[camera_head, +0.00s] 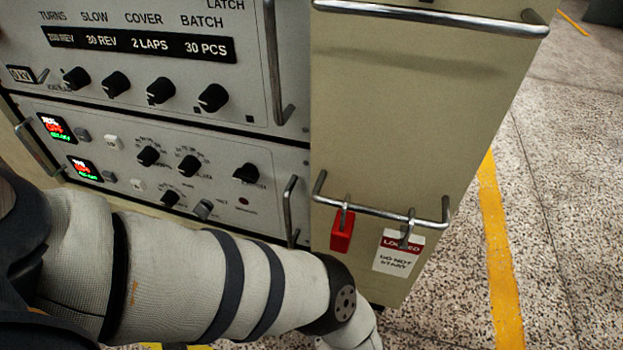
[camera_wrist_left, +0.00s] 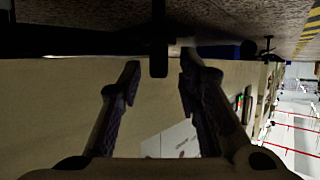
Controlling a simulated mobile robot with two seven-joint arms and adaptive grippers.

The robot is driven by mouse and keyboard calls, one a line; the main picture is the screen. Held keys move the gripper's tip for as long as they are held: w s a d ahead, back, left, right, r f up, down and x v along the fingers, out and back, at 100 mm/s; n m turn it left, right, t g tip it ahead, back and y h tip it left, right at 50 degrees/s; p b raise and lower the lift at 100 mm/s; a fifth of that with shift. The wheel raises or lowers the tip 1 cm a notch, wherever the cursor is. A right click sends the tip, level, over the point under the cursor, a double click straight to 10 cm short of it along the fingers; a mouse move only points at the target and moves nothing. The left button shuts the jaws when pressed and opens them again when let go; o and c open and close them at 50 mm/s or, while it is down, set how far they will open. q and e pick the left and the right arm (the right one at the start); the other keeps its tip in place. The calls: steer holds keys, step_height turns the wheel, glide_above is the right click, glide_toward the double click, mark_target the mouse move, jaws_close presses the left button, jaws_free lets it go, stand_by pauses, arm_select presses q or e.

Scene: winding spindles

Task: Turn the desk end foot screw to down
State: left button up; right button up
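My left arm crosses the bottom of the head view, and its hand is out of frame below the cream cabinet (camera_head: 420,110). In the left wrist view, which appears upside down with the floor at the top, my left gripper (camera_wrist_left: 160,65) is open, its two dark fingers apart. A dark upright post (camera_wrist_left: 158,45), probably the near foot screw, shows between the fingertips at the cabinet's floor-side edge. I cannot tell whether the fingers touch it. Another dark foot (camera_wrist_left: 268,48) stands farther off at the right. My right gripper is not in view.
A red padlock (camera_head: 342,232) and a white tag (camera_head: 398,252) hang from the cabinet's lower handle (camera_head: 380,212). Knob panels (camera_head: 150,95) stand at left. Speckled floor with a yellow line (camera_head: 497,250) is clear at right.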

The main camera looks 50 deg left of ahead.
arm_select(q)
steer(key=shift+x, duration=0.95)
jaws_close()
steer(key=shift+w, duration=0.1)
steer(key=shift+w+d+t, duration=0.15)
steer(key=shift+t, duration=0.15)
